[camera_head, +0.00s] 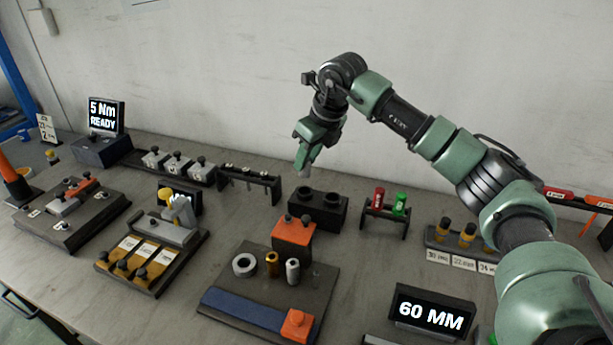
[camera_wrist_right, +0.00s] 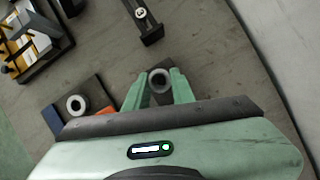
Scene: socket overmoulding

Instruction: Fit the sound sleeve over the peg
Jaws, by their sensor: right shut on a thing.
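My right gripper (camera_head: 305,160) is raised above the back of the bench, fingers down. It is shut on a small grey hollow sleeve (camera_wrist_right: 160,80), whose open bore shows between the fingertips (camera_wrist_right: 158,88). The sleeve's lower end also shows in the head view (camera_head: 303,172). In front of it, a dark fixture plate (camera_head: 315,292) carries a pale ring (camera_head: 244,264), a brass-coloured post (camera_head: 272,264) and a pale silver cylinder (camera_head: 292,271). I cannot tell for sure which upright is the peg. The sleeve is well apart from them. My left gripper is not in view.
A black block with two openings (camera_head: 318,209) stands below the gripper. An orange block (camera_head: 293,234) stands at the fixture's back. A rack with red and green pieces (camera_head: 385,213) is to the right, a dark rack (camera_head: 248,184) to the left. A "60 MM" display (camera_head: 432,312) stands front right.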

